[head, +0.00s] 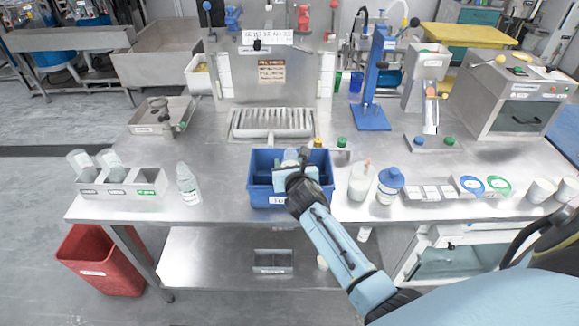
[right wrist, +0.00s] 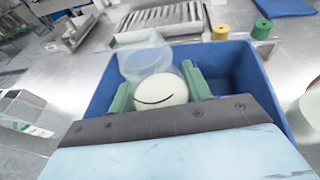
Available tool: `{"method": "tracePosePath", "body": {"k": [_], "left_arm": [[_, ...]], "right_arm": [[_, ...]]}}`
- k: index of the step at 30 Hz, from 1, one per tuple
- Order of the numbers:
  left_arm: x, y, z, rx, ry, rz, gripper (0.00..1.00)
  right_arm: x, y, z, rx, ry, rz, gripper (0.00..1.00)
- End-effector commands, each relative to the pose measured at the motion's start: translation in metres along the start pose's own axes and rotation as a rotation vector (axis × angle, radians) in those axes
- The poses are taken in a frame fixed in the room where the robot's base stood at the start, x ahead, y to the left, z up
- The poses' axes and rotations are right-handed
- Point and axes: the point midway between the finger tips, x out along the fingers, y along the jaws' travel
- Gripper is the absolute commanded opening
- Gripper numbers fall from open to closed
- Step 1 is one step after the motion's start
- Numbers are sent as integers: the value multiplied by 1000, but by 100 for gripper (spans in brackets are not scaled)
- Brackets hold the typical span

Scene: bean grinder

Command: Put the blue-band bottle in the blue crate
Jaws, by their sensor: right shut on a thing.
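The blue crate (head: 262,200) stands at the front middle of the steel table; its blue wall (right wrist: 240,68) surrounds the gripper in the right wrist view. My right gripper (head: 293,166) is over the crate, and its green fingers (right wrist: 160,88) are shut on a translucent bottle (right wrist: 146,60) with a white rounded end facing the camera. The bottle also shows partly in the head view (head: 290,155). It is inside or just above the crate; I cannot tell whether it touches the bottom. Any band on it is hidden. My left gripper is out of view.
A blue-topped bottle (head: 389,187) and a clear white bottle (head: 359,181) stand right of the crate. A white bottle (head: 188,184) and a divided bin (head: 120,183) are to its left. A drain grate (head: 272,122) lies behind.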

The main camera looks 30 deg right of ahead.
Motion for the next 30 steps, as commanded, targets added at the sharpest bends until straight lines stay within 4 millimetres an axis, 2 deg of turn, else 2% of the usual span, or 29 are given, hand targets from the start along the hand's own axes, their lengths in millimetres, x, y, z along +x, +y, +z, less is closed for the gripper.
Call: {"method": "tracePosePath", "body": {"k": [6,21,22,27,30], "left_arm": [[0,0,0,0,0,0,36],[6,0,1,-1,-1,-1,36],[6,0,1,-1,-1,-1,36],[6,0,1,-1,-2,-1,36],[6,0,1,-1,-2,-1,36]], "right_arm": [[0,0,2,0,-4,0,15],[4,0,-9,-1,-4,1,15],[4,0,-10,-1,-1,0,50],[4,0,-10,-1,-1,0,71],[4,0,-10,-1,-1,0,71]]}}
